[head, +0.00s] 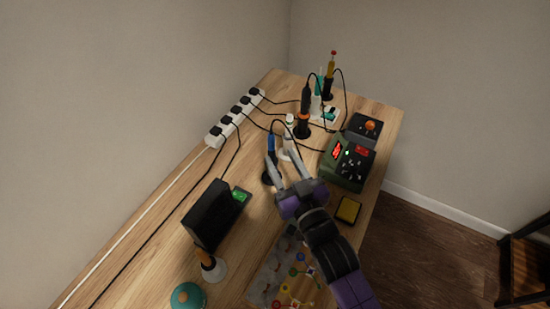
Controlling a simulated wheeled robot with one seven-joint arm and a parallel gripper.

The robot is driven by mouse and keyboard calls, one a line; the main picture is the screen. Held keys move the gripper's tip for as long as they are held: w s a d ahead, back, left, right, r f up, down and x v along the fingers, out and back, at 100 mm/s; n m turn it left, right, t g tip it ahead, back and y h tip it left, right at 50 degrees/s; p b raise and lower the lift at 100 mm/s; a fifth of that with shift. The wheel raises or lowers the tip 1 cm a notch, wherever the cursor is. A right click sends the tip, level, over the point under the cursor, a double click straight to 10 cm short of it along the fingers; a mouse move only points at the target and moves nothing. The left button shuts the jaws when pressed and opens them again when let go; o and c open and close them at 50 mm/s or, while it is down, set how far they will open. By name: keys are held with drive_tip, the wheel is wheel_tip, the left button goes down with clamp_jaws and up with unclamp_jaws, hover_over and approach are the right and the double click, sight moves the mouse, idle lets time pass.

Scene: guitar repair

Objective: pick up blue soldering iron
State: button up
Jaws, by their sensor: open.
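The blue soldering iron (271,143) stands upright in a dark stand on the wooden table, left of the middle of the group of irons. My gripper (285,161) is open, its two grey fingers pointing up the picture toward the iron. The left finger overlaps the lower part of the iron and its stand, hiding some of it. I cannot tell whether the finger touches it or how deep the iron lies between the fingers.
A green soldering station (344,163) is farther right. A black box (209,214) stands at lower left, and a parts tray (262,282) lies below. A white power strip (234,118) with cables runs behind.

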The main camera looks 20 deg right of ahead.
sight(273, 143)
drive_tip(key=shift+w+d, duration=0.2)
drive_tip(key=shift+w, duration=0.95)
drive_tip(key=shift+w+r+p, duration=0.15)
drive_tip(key=shift+w+p, duration=0.45)
drive_tip(key=shift+w, duration=2.1)
drive_tip(key=shift+c, duration=0.4)
clamp_jaws()
